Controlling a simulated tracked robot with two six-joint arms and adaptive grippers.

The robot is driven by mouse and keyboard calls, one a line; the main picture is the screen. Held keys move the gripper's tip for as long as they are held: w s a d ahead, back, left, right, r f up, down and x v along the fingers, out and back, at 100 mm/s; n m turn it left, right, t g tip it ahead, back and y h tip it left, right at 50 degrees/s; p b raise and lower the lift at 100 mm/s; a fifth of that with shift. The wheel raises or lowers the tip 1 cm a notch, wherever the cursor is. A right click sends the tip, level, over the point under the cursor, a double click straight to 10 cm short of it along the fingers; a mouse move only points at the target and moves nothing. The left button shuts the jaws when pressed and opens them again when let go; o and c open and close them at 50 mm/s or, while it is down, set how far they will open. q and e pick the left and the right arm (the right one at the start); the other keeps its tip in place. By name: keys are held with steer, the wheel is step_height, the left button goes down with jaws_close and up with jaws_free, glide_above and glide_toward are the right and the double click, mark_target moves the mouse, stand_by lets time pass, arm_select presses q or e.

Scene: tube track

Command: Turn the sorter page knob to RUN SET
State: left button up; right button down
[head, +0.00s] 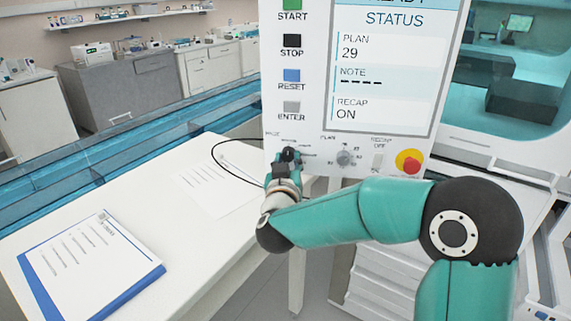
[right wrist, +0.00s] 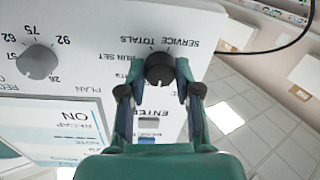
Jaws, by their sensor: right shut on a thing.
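The sorter panel (head: 300,75) stands in the middle of the head view. The page knob (right wrist: 159,66) is a dark round knob, with SERVICE, TOTALS and a partly covered RUN SET label around it in the upside-down right wrist view. My right gripper (right wrist: 159,78) is shut on the knob, one finger on each side. In the head view my right gripper (head: 289,160) covers most of the knob and its labels. I cannot tell which label the knob points to. My left gripper is not in view.
The grey plan knob (head: 346,158) sits just right of my gripper, then a small switch (head: 377,161) and a red button (head: 408,162) on yellow. START, STOP, RESET and ENTER buttons are above. A white table (head: 150,200) with papers and a blue-edged clipboard (head: 90,265) is at left.

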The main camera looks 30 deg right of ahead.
steer(key=shift+f+m+b, duration=0.1)
steer(key=shift+m+b, duration=0.3)
steer(key=shift+b, duration=0.2)
steer(key=m+b, duration=1)
steer(key=shift+f+h, duration=0.1)
steer(key=shift+h, duration=0.3)
steer(key=m+b, duration=0.4)
steer(key=shift+w+m, duration=0.1)
steer(key=shift+m, duration=0.3)
steer(key=shift+m+g+h+b, duration=0.35)
steer(key=shift+m+b, duration=1.3)
steer(key=shift+m, duration=0.75)
steer(key=c, duration=0.8)
jaws_free()
steer(key=shift+r, duration=0.2)
